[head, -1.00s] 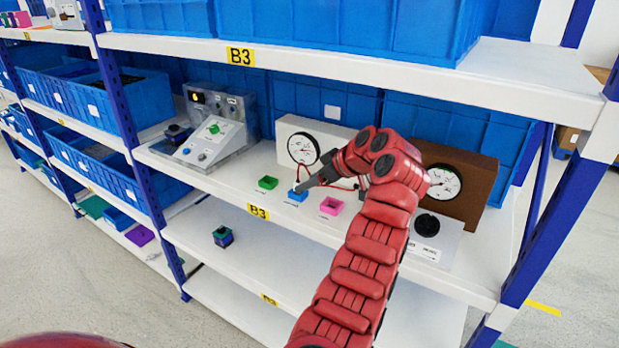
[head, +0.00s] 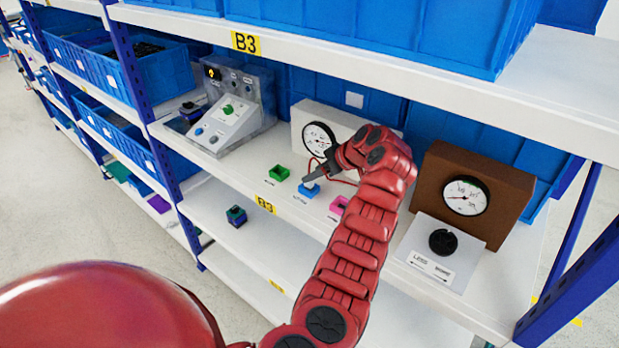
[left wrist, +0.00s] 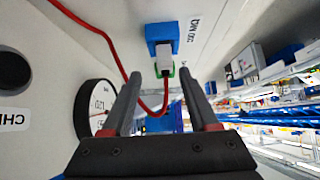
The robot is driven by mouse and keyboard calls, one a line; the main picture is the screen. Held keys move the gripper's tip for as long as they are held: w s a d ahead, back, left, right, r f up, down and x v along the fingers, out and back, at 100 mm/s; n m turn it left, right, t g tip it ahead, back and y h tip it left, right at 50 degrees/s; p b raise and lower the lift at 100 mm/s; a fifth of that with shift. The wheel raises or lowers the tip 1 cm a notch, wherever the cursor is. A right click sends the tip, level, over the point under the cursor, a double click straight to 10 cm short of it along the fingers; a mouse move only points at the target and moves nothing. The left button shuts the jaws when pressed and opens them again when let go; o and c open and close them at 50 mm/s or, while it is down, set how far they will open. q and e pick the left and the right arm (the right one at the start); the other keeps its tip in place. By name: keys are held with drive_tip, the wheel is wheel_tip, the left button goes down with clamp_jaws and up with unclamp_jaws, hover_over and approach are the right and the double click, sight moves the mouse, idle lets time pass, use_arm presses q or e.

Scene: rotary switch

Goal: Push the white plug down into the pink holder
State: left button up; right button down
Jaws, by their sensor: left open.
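The pink holder (head: 338,205) sits on the shelf's front part, partly hidden by my left arm. To its left are the blue holder (head: 308,191) and the green holder (head: 279,172). My left gripper (head: 307,180) is over the blue holder. In the left wrist view, the white plug (left wrist: 163,62) is at the blue holder (left wrist: 161,33); I cannot tell how deep it sits. The left gripper (left wrist: 160,76) is open there, its fingers pointing at the plug with one on each side. The pink holder is not visible there. My right gripper is not in view.
A white gauge box (head: 346,124) with red wires stands behind. A brown gauge box (head: 477,190) and a black knob (head: 442,241) are to the right. A grey control panel (head: 232,115) is to the left. The upper shelf (head: 400,80) overhangs.

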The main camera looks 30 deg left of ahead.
use_arm(q)
drive_tip(key=shift+a+f, duration=0.45)
drive_tip(key=shift+a, duration=0.15)
drive_tip(key=shift+s+a+f+p, duration=0.1)
drive_tip(key=shift+s+a+p, duration=0.1)
drive_tip(key=shift+p, duration=0.3)
drive_tip(key=p+x, duration=0.2)
drive_tip(key=x, duration=0.1)
drive_tip(key=shift+a+f+p, duration=0.15)
drive_tip(key=shift+f+p, duration=0.15)
drive_tip(key=shift+p, duration=0.05)
drive_tip(key=shift+a+f, duration=0.45)
drive_tip(key=shift+f, duration=0.05)
clamp_jaws()
